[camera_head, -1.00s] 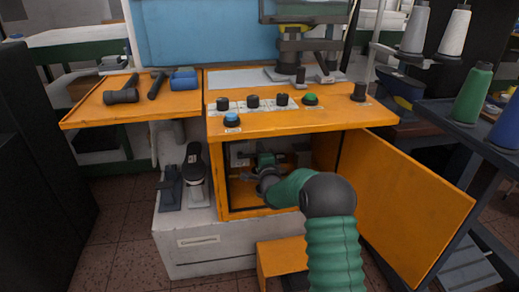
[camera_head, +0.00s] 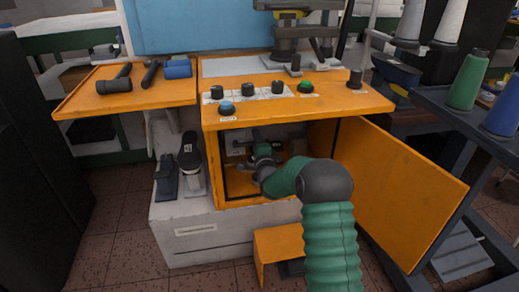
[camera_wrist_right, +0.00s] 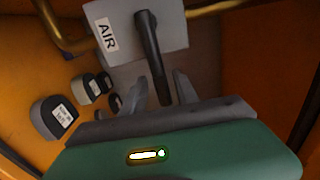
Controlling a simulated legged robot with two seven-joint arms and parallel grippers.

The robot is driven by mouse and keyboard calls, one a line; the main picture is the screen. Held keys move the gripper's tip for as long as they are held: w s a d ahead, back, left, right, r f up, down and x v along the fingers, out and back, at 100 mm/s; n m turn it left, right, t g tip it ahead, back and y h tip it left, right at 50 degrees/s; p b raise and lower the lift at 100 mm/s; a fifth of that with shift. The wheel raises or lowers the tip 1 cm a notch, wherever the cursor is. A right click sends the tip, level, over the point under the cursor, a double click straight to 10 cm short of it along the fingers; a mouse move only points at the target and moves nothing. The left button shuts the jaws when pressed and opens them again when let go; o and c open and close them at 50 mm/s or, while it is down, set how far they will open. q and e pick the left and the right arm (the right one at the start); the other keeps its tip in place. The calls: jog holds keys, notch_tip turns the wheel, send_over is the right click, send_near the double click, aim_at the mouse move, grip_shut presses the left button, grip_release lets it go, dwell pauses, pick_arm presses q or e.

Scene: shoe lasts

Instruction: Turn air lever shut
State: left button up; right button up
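The air lever (camera_wrist_right: 150,50) is a dark bar on a pale plate with an "AIR" label (camera_wrist_right: 106,34), seen in the right wrist view. It hangs down from the plate, slightly tilted. My right gripper (camera_wrist_right: 160,78) is open, with one grey finger on each side of the lever's lower end. I cannot tell whether either finger touches it. In the head view my right gripper (camera_head: 256,152) is small inside the orange cabinet (camera_head: 212,170), and the lever is too small to make out there.
The cabinet door (camera_head: 400,195) stands open at right. A brass pipe (camera_wrist_right: 60,38) runs beside the plate. Hammers (camera_head: 115,80) lie on the left shelf. Thread cones (camera_head: 468,80) stand at right.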

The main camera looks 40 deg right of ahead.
jog(key=p+v, duration=0.6)
jog(key=v, duration=1)
jog(key=shift+s, duration=0.2)
